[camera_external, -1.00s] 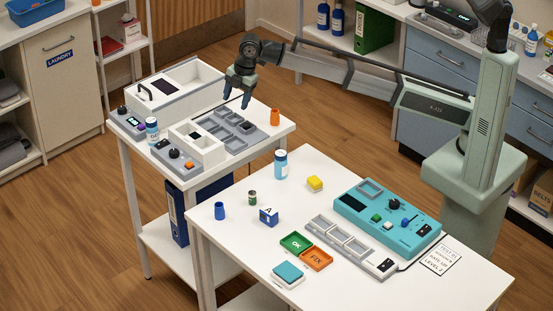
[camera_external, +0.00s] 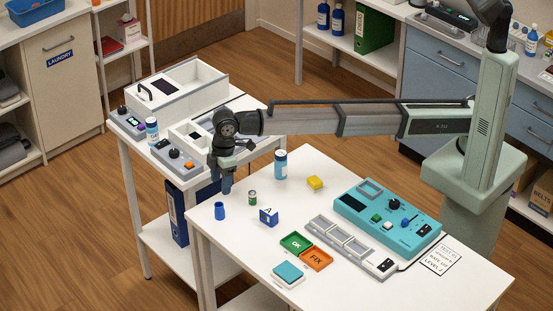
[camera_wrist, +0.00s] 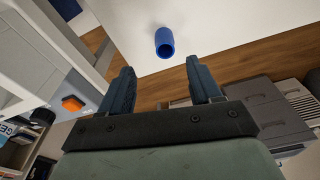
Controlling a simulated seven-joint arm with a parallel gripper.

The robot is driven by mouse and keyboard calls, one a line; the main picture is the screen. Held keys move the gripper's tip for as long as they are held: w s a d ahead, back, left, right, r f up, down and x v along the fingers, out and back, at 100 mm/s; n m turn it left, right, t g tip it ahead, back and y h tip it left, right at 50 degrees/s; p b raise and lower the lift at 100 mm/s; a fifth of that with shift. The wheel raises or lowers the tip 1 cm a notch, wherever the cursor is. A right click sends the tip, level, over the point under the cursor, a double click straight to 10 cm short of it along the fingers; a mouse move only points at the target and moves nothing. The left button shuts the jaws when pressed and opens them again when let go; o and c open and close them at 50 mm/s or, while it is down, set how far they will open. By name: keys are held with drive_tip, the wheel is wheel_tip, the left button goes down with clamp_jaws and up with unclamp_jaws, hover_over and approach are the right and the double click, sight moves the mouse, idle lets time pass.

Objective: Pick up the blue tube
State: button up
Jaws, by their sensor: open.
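The blue tube (camera_external: 219,211) stands upright near the left corner of the white front table (camera_external: 330,180). In the wrist view the blue tube (camera_wrist: 164,42) shows beyond the fingertips, between their lines, with its open end facing the camera. My gripper (camera_external: 227,187) is open and empty, above the table's left edge. It is higher than the tube and a little to its right in the external view. In the wrist view the two fingers of my gripper (camera_wrist: 164,80) are spread apart and do not touch the tube.
A green can (camera_external: 252,198), a blue cube (camera_external: 269,216) and a blue-and-white bottle (camera_external: 281,165) stand near the tube. The back table (camera_external: 270,133) with boxes is behind my gripper. Bare tabletop surrounds the tube.

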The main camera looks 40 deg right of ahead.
sight(219, 209)
drive_tip(key=f, duration=0.5)
drive_tip(key=shift+a+f, duration=0.35)
drive_tip(key=shift+s+a+f, duration=0.1)
drive_tip(key=shift+a+f, duration=0.1)
drive_tip(key=shift+f, duration=0.65)
drive_tip(key=shift+a+f, duration=0.25)
drive_tip(key=shift+f, duration=0.6)
drive_tip(key=shift+s+a+f, duration=0.1)
drive_tip(key=shift+a+f, duration=0.1)
drive_tip(key=shift+f, duration=0.65)
drive_tip(key=c, duration=1.1)
drive_tip(key=shift+o, duration=0.2)
